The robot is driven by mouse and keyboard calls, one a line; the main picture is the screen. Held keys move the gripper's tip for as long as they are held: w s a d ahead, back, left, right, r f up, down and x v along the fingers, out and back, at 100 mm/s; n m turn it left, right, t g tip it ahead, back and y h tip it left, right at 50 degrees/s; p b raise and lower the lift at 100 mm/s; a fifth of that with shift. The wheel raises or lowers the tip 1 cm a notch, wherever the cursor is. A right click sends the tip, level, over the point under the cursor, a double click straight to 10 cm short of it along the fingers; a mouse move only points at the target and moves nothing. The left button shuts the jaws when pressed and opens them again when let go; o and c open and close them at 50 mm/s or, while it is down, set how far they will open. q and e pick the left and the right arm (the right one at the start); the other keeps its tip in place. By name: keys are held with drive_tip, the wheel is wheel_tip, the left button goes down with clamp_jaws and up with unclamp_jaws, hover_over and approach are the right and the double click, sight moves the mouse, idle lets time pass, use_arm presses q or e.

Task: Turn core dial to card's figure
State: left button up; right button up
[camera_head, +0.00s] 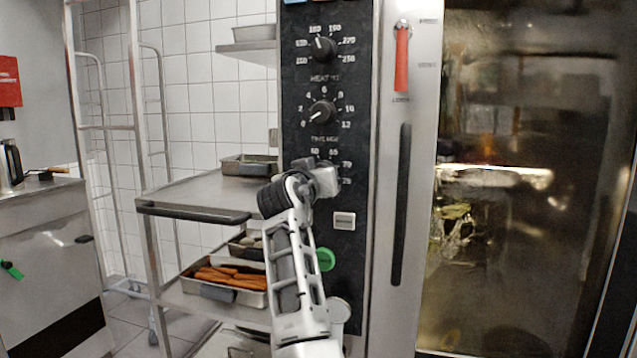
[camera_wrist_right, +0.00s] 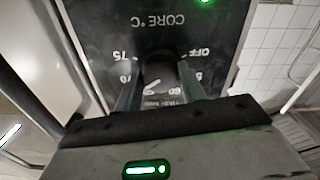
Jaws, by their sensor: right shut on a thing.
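The core dial (camera_wrist_right: 158,72) is black and sits on the oven's dark panel under the "CORE °C" lettering in the right wrist view. A pale pointer line shows on it near the 60 to 65 part of the scale, but I cannot read its setting exactly. My right gripper (camera_wrist_right: 161,84) is shut on the dial, one finger on each side. In the head view my right gripper (camera_head: 318,180) hides the dial, with 60, 65, 70 and 75 visible around it. I cannot make out a card with a readable figure. My left gripper is not in view.
The heat dial (camera_head: 323,48) and time dial (camera_head: 321,112) are above on the panel. The oven door handle (camera_head: 401,205) stands right. A steel trolley (camera_head: 190,190) with trays is close on the left.

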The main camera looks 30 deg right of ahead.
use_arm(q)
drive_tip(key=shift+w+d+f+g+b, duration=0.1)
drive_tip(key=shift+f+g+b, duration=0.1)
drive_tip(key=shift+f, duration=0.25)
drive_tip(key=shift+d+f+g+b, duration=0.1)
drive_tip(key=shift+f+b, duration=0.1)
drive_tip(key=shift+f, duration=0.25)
use_arm(e)
drive_tip(key=shift+s+d+r+m, duration=0.1)
drive_tip(key=shift+r+m, duration=0.1)
drive_tip(key=shift+m, duration=0.35)
drive_tip(key=shift+d+r+m, duration=0.1)
drive_tip(key=shift+r+m, duration=0.05)
drive_tip(key=shift+m, duration=0.4)
